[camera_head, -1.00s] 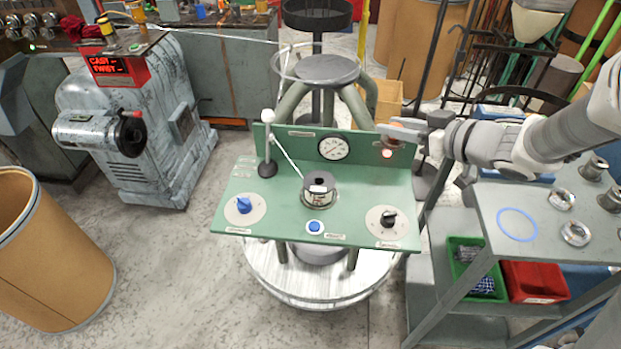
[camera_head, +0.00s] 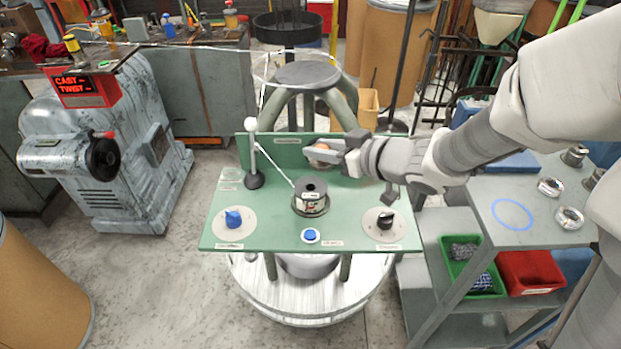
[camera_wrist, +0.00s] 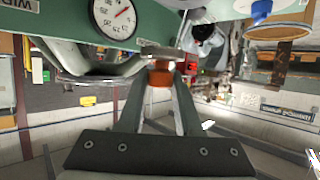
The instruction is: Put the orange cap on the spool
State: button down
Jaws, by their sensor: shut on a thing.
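The spool (camera_head: 313,205), dark on top with a pale label, stands upright on the green machine bench (camera_head: 275,215). My gripper (camera_head: 324,153) reaches in from the right, in front of the bench's upright back panel. It is shut on the orange cap, which shows as a small orange-brown patch (camera_head: 325,147) in the head view. In the wrist view the orange cap (camera_wrist: 160,74) sits between the fingertips (camera_wrist: 160,82). The gripper is above and behind the spool, apart from it. My fingers partly hide the cap.
A white-knobbed lever (camera_head: 253,150) stands left of the spool, with a wire running to the spool. A blue knob (camera_head: 233,218), a blue button (camera_head: 310,236) and a black knob (camera_head: 385,221) are on the bench. A grey cart (camera_head: 480,205) with metal parts stands at the right.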

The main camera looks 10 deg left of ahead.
jog(key=shift+s+a+f+b, duration=0.2)
jog(key=shift+a+f, duration=0.2)
jog(key=shift+a, duration=0.1)
jog(key=shift+s+a+f+b, duration=0.15)
jog(key=shift+s+a+f, duration=0.05)
jog(key=shift+a+f, duration=0.25)
jog(key=shift+f+b, duration=0.85)
jog(key=shift+f, duration=0.9)
jog(key=shift+f+b, duration=0.4)
jog(key=shift+f, duration=0.2)
jog(key=c, duration=0.6)
grip_release()
